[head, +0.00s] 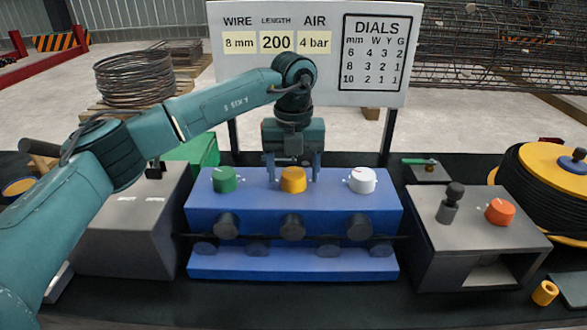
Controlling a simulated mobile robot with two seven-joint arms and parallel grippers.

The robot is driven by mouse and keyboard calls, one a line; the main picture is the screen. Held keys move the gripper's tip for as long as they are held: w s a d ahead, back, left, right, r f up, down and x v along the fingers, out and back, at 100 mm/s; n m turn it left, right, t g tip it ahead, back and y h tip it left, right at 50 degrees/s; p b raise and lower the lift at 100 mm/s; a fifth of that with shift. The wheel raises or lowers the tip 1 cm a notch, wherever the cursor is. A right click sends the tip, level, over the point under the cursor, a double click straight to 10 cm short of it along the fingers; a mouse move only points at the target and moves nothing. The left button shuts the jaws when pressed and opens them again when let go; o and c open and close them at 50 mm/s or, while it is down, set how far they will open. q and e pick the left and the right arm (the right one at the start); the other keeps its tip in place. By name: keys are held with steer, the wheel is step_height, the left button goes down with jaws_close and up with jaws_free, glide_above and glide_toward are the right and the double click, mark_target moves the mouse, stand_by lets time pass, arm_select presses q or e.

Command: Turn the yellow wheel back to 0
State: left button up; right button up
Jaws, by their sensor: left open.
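The yellow wheel (293,180) is the middle one of three wheels on top of the blue machine (240,212). A green wheel (224,179) is on its left and a white wheel (362,180) on its right. My left gripper (292,176) points down over the yellow wheel, with one finger on each side of it. The gripper is open; I cannot tell whether the fingers touch the wheel. Any mark on the yellow wheel's top is too small to read. My right gripper is not in view.
A sign (225,80) with wire, length, air and dial values stands behind. A grey box (470,240) with an orange knob (499,211) and a black-topped lever (452,200) is at the right. A yellow spool (555,170) stands beyond it. Another grey box (135,225) is at the left.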

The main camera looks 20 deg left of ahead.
mark_target(294, 173)
arm_select(q)
step_height(294, 173, up, 13)
steer(key=shift+b, duration=0.45)
stand_by(0.4)
